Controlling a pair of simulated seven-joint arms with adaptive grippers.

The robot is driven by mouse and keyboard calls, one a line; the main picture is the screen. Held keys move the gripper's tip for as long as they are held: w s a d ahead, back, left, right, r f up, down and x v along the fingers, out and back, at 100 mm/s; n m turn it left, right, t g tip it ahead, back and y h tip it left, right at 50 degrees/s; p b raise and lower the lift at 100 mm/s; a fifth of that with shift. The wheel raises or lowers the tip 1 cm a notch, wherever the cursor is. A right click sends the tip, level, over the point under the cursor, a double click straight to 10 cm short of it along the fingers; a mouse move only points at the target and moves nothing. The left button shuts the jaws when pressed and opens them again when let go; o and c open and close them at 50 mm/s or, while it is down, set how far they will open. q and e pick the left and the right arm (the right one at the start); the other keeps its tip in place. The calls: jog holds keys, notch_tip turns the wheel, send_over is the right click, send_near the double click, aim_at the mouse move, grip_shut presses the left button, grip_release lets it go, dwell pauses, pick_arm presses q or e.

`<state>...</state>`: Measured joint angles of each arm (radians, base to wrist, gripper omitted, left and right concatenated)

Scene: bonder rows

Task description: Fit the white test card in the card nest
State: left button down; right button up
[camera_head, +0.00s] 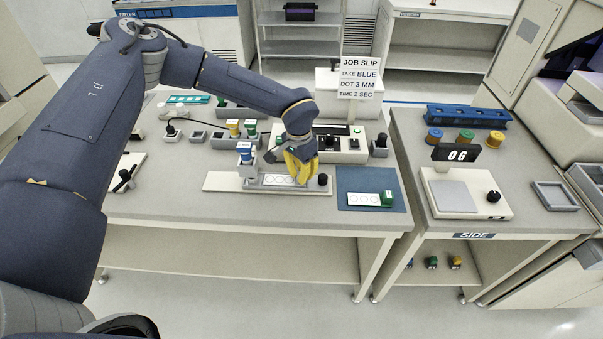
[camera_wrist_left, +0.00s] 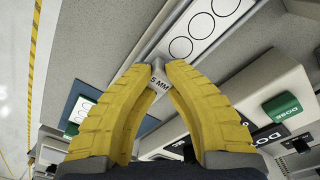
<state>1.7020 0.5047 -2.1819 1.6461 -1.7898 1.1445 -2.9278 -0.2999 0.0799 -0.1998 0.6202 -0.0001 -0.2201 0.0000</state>
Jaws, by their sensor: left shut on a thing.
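The white test card (camera_wrist_left: 196,28), printed with a row of circles, shows in the left wrist view; its near end, by a "5 MM" mark, is between my yellow fingertips. In the head view the card (camera_head: 272,179) lies along the grey card nest (camera_head: 249,187) on a pale base plate (camera_head: 222,182). My left gripper (camera_head: 301,178) points down at the nest's right end, shut on the card; it also shows in the left wrist view (camera_wrist_left: 152,72). Fingers hide the card's right end, so I cannot tell whether it is fully seated. My right gripper is not in view.
A blue mat (camera_head: 352,182) holds another circle-printed card (camera_head: 363,199) and a green-topped piece (camera_head: 387,198). A control box (camera_head: 345,154) stands behind.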

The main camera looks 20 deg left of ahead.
pick_arm(q)
jog(key=shift+f, duration=0.15)
jog(key=c, duration=1.4)
grip_release()
jog(key=shift+c, duration=0.2)
notch_tip(320, 180, up, 12)
jog(key=shift+a, duration=0.2)
jog(key=shift+s, duration=0.1)
dwell(0.4)
